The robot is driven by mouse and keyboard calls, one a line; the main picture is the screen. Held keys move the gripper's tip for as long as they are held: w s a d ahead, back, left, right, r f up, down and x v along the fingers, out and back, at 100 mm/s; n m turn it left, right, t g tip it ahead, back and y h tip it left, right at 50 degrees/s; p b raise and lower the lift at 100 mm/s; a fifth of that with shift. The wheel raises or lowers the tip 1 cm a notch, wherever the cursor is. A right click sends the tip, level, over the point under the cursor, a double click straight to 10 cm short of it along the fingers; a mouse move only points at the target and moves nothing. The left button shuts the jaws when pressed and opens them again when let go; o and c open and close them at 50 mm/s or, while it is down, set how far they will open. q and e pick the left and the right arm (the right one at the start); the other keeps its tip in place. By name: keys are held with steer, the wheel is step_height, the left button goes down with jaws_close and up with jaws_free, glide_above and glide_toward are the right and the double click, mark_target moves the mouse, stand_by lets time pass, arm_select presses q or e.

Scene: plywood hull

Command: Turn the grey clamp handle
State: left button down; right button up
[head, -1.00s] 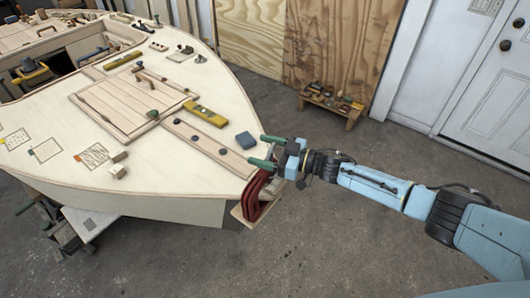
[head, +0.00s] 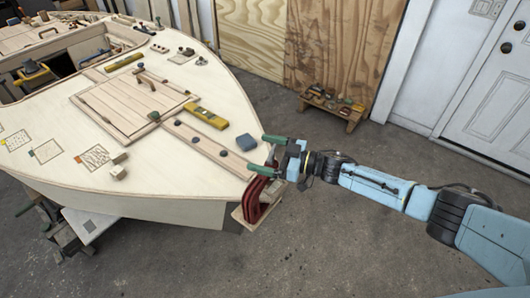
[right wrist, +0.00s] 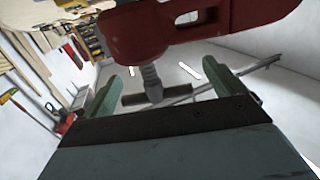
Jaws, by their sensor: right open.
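The red clamp (head: 256,199) sits at the hull's pointed bow, at the right end of the deck. In the right wrist view its red frame (right wrist: 185,27) spans the top. A grey threaded screw hangs from it and ends in the grey clamp handle (right wrist: 154,95), a crossbar. My right gripper (head: 262,153) is open at the bow beside the clamp. In the wrist view its two green fingers (right wrist: 160,88) stand on either side of the handle with gaps, not closed on it. In the head view the handle cannot be made out. My left gripper is not in view.
A low wooden stool with items (head: 333,107) stands on the floor behind.

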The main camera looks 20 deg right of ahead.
steer(key=v, duration=1.3)
steer(key=shift+s, duration=0.2)
steer(key=shift+d+r, duration=0.1)
